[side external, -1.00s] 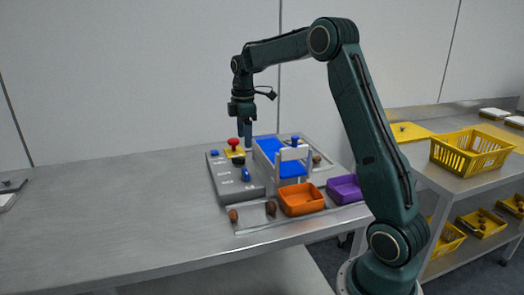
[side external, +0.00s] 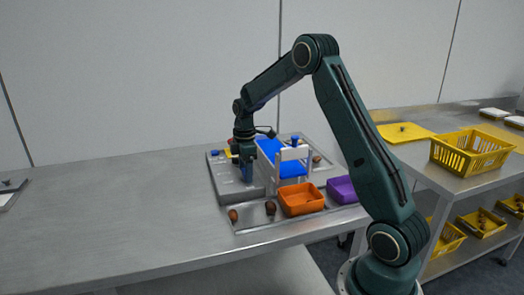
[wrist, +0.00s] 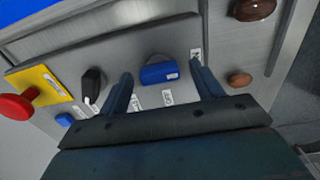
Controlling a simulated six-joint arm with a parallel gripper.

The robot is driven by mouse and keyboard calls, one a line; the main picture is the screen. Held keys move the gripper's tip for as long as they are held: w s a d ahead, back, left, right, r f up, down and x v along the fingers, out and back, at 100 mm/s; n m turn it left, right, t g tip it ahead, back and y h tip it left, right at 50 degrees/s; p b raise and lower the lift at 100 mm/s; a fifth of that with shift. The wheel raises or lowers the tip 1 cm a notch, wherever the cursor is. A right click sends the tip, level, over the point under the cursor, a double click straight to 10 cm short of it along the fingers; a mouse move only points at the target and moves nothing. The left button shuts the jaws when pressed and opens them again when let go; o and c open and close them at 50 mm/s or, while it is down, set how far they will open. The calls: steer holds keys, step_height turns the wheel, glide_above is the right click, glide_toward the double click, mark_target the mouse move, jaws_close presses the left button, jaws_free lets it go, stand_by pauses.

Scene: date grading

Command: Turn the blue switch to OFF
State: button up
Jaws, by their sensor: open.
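The blue switch (wrist: 159,72) is a short blue knob with a small pale mark on the grey control panel (wrist: 130,48). In the wrist view it lies between and just beyond my two fingers, with small white labels around it that are too blurred to read. My gripper (wrist: 160,82) is open, one finger on each side of the switch; I cannot tell whether either touches it. In the side view my gripper (side external: 246,178) is low over the panel (side external: 228,187) and hides the switch.
A red button (wrist: 16,106) on a yellow plate, a black knob (wrist: 93,82) and a small blue button (wrist: 65,119) share the panel. Dates (wrist: 241,80) lie nearby. An orange bin (side external: 301,200), a purple bin (side external: 342,188) and a blue belt (side external: 270,150) stand right of the panel.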

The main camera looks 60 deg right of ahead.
steer(key=shift+f, duration=0.1)
steer(key=c, duration=1)
